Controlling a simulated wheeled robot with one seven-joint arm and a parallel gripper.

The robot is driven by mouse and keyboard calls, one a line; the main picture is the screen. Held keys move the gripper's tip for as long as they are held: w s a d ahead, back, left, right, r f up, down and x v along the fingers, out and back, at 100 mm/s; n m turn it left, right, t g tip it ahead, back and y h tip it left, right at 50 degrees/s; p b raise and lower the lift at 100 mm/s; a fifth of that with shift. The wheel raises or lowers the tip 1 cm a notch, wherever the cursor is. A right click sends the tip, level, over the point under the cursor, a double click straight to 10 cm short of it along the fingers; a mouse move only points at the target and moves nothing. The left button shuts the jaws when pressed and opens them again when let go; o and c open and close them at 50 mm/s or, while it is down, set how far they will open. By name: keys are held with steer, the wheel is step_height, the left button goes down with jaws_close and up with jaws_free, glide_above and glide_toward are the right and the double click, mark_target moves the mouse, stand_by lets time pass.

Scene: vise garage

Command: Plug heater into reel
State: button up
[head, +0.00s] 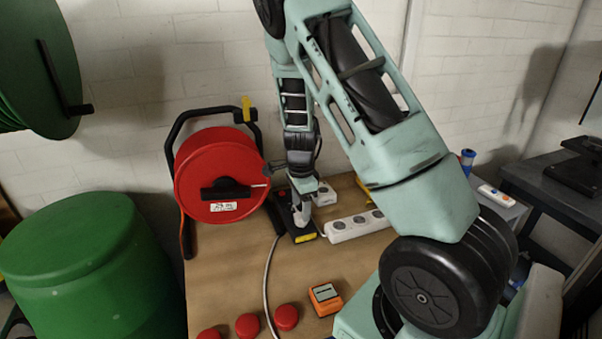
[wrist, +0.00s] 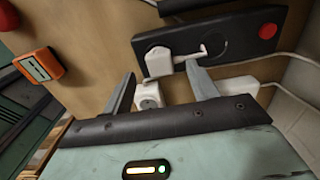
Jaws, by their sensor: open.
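The red cable reel (head: 215,180) stands upright in its black frame at the back left of the bench; its sockets cannot be made out. My gripper (head: 302,212) points down over a black panel to the right of the reel. In the wrist view my gripper (wrist: 161,74) is open, with nothing clearly held between its fingers. A white plug-like piece (wrist: 158,63) with a thin arm lies on the black panel (wrist: 235,38), just beyond the fingertips. A white socket block (wrist: 148,94) shows between the fingers. I cannot identify the heater.
A white power strip (head: 355,226) lies right of my gripper. An orange box (head: 325,298) and several red round pieces (head: 247,325) are near the front. A grey cable (head: 267,290) runs forward. A green barrel (head: 90,265) stands left. The bench middle is mostly clear.

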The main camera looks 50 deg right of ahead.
step_height(320, 180, up, 14)
stand_by(0.3)
steer(key=shift+f, duration=0.15)
stand_by(0.4)
